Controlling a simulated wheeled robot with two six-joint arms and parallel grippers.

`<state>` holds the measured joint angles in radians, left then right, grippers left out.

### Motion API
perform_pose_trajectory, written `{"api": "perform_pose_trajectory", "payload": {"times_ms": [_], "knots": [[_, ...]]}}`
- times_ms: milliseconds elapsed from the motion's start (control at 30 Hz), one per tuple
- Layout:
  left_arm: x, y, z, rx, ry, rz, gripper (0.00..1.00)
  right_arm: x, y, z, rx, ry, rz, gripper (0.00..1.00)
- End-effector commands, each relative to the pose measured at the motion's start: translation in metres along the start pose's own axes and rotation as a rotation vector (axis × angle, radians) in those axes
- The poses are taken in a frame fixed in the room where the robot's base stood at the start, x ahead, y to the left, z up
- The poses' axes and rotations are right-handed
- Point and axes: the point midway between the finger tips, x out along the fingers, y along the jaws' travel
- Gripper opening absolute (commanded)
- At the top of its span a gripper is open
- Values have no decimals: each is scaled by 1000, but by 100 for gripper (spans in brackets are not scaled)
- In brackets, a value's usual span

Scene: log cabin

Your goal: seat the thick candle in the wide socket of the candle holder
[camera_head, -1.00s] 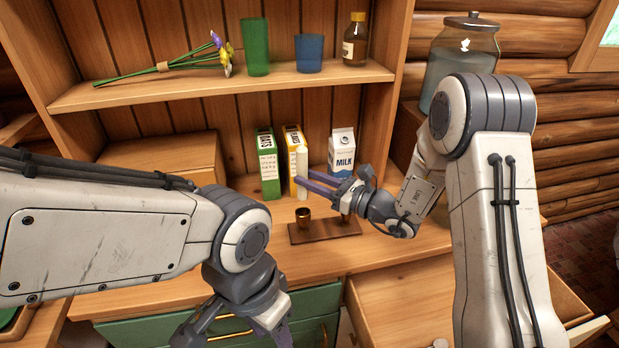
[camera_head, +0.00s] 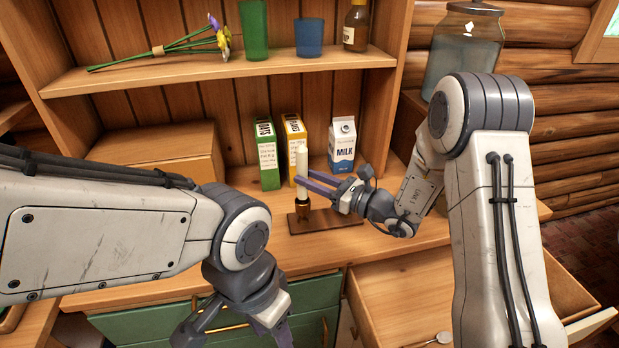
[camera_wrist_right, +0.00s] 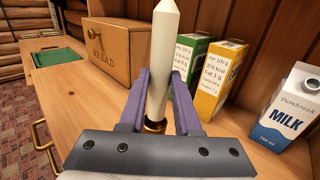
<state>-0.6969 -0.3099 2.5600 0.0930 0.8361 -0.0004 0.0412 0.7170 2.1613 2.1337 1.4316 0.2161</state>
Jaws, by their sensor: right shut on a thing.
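The thick candle (camera_head: 302,165), pale and upright, is held by my right gripper (camera_head: 308,184), whose purple fingers are shut on it. In the right wrist view the candle (camera_wrist_right: 161,60) stands between the fingers (camera_wrist_right: 159,100). The holder's right end is partly hidden by my right gripper. My left gripper (camera_head: 232,333) is low in front, its tips cut off.
A green carton (camera_head: 266,155), a yellow carton (camera_head: 293,145) and a milk carton (camera_head: 342,145) stand close behind the candle. A bread box (camera_head: 165,150) is at the left. An open drawer (camera_head: 450,290) juts out at the front right.

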Motion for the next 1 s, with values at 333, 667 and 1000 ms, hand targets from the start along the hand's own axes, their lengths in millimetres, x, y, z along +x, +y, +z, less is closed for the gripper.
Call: {"api": "perform_pose_trajectory", "payload": {"times_ms": [333,667,1000], "knots": [[3,0,0,0,0,0,50,-1,1,0,0,-1,0,0],[4,0,0,0,0,0,50,-1,1,0,0,-1,0,0],[6,0,0,0,0,0,50,-1,1,0,0,0,0,0]]}}
